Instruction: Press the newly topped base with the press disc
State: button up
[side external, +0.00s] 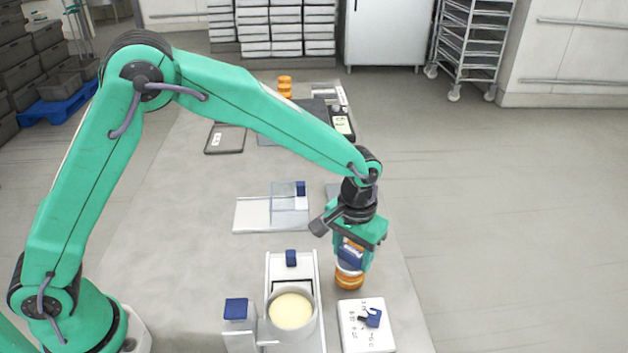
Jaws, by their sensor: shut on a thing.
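My gripper (351,256) points down at the right part of the table and is shut on a blue-handled piece (350,251) that looks like the press disc. Its jaws hide much of it. Directly below sits a stack of orange rounds (349,280), the topped base, with a pale band near its top. The disc appears to be on or just above the stack; I cannot tell whether they touch. Some orange also shows between the jaws.
Left of the stack is a round container of cream filling (291,311) in a pale holder, with a blue-topped post (236,309) beside it. A white board (366,326) with a blue piece lies in front. A clear box (289,204) and orange rounds (285,87) stand farther back.

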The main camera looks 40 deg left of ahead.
jog(key=shift+r, duration=3)
